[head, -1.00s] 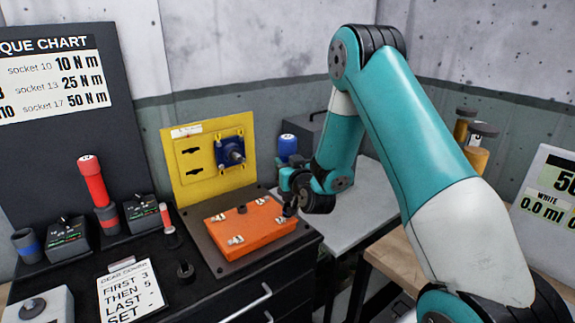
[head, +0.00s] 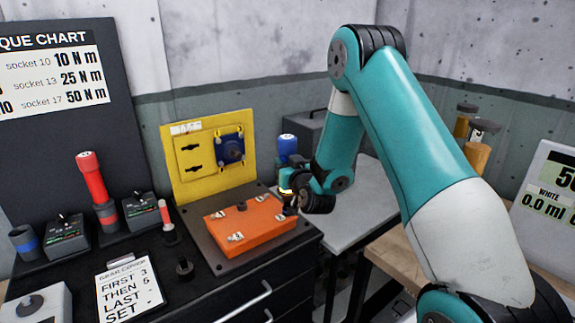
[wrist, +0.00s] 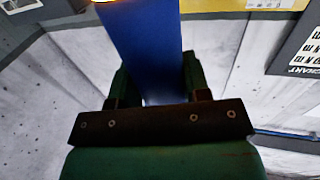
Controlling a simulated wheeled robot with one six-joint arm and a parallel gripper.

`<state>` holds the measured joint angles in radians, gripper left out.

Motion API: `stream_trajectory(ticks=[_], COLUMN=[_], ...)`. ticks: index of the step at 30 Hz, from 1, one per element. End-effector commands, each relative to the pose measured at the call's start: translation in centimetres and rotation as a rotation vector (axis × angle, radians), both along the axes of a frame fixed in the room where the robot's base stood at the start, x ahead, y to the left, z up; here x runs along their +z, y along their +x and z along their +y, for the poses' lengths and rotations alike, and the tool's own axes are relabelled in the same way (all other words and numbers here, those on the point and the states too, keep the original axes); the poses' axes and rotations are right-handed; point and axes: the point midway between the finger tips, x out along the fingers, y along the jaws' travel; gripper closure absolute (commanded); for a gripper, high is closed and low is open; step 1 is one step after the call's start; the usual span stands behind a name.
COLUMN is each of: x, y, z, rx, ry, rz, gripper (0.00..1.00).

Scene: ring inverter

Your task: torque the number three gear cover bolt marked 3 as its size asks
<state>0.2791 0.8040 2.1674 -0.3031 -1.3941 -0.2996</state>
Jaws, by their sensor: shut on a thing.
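My gripper (head: 290,182) is at the right edge of the orange gear cover (head: 255,232), shut on a blue-handled tool (head: 288,143) standing about upright. The blue handle (wrist: 150,45) fills the space between the fingers in the wrist view. A small yellow glow shows low on the tool in the head view and at the top edge of the wrist view. The tool's lower end is at the cover's right corner; the bolt there is hidden. The cover's other corners have small pale labels, too small to read.
A torque chart (head: 60,75) lists socket 10, 10 N m; 13, 25 N m; 17, 50 N m. A note (head: 130,290) reads FIRST 3 THEN 5 LAST SET. A red-handled tool (head: 92,185) stands at left. A yellow panel (head: 205,190) stands behind the cover.

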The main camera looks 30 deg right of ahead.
Motion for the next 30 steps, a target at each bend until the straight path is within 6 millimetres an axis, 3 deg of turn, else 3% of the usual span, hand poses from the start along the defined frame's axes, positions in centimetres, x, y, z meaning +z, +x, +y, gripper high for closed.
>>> stream_trajectory(ticks=[30], x=[-0.7], y=[-0.05], z=[0.03], rx=[0.001], ry=[0.001], rz=[0.005], gripper=[0.87])
